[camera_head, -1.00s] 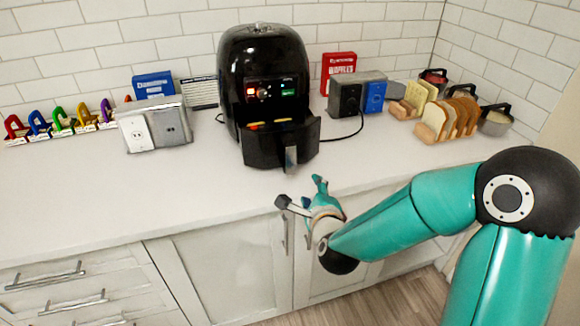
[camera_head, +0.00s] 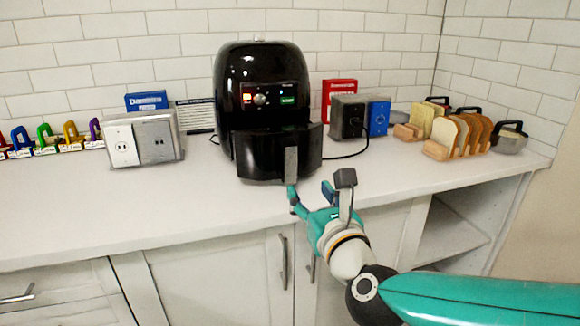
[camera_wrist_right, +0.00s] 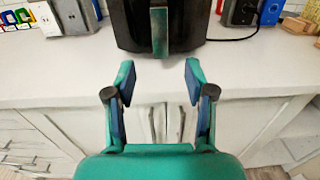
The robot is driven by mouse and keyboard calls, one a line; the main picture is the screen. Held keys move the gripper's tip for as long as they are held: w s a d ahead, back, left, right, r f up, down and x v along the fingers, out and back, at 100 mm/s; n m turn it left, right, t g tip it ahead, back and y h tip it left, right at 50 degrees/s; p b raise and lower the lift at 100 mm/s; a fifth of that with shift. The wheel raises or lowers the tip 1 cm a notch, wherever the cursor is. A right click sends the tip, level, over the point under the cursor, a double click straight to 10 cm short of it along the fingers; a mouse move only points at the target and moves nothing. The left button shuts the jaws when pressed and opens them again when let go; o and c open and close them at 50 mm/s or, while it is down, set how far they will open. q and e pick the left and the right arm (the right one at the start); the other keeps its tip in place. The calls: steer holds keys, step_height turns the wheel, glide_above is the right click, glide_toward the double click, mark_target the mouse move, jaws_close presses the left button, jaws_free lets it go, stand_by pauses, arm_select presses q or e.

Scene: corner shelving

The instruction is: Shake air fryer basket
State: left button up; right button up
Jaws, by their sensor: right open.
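The black air fryer (camera_head: 262,80) stands upright on the counter against the tiled wall. Its basket (camera_head: 262,152) is at the lower front, with a grey upright handle (camera_head: 291,163); the basket's inside is hidden from this lower viewpoint. My right gripper (camera_head: 310,192) is open and empty at the counter's front edge, just below and in front of the handle. In the right wrist view, the two fingers of the right gripper (camera_wrist_right: 160,68) are spread apart, with the handle (camera_wrist_right: 159,30) ahead, centred between them and apart from both. My left gripper is out of view.
A grey outlet box (camera_head: 158,138) and a blue box (camera_head: 147,100) stand left. A dark box (camera_head: 347,117), a red box (camera_head: 338,92), bread slices (camera_head: 445,138) and a pan (camera_head: 508,139) stand right. The white counter (camera_head: 200,205) is clear in front.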

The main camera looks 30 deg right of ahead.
mark_target(291, 164)
steer(key=p+x, duration=0.1)
steer(key=x, duration=1.3)
jaws_close()
